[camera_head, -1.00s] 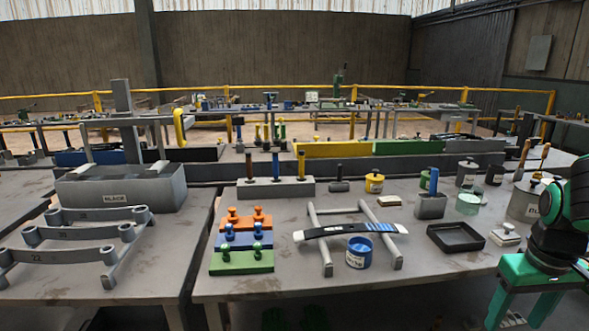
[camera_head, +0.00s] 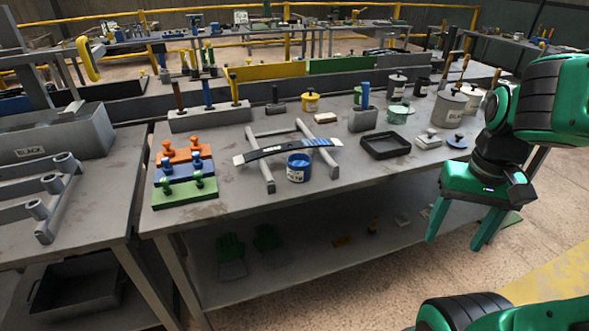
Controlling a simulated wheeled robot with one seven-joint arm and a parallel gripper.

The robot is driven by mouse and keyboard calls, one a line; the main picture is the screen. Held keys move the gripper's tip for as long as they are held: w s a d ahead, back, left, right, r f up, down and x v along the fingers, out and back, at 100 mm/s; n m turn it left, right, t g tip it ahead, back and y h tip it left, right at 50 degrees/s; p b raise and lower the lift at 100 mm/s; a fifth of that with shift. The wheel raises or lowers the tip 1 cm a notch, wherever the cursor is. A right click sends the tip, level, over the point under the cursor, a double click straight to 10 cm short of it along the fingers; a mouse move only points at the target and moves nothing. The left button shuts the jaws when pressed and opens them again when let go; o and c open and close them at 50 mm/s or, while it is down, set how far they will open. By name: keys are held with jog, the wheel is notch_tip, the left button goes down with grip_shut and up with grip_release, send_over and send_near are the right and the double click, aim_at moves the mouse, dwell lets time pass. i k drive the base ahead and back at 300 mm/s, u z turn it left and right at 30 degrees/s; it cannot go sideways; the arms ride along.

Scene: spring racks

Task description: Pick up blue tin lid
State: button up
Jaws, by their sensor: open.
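A flat blue lid with a small knob (camera_head: 457,142), which looks like the blue tin lid, lies on the right part of the workbench, right of a small pale block. An open blue tin with a white label (camera_head: 298,169) stands near the bench's front edge, beside a grey frame. My gripper (camera_head: 460,226) is open and empty, its two green fingers pointing down. In the picture it is below the lid, in front of the bench's right end and apart from the lid.
A black tray (camera_head: 386,146) and a pale block (camera_head: 428,140) lie left of the lid. A striped leaf spring (camera_head: 285,149) spans the grey frame (camera_head: 258,162). Open floor lies right of the bench.

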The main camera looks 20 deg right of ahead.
aim_at(458, 142)
jog(key=u, duration=0.05)
jog(key=k, duration=0.35)
jog(key=z, duration=0.4)
jog(key=i, duration=1.15)
jog(key=z, duration=0.7)
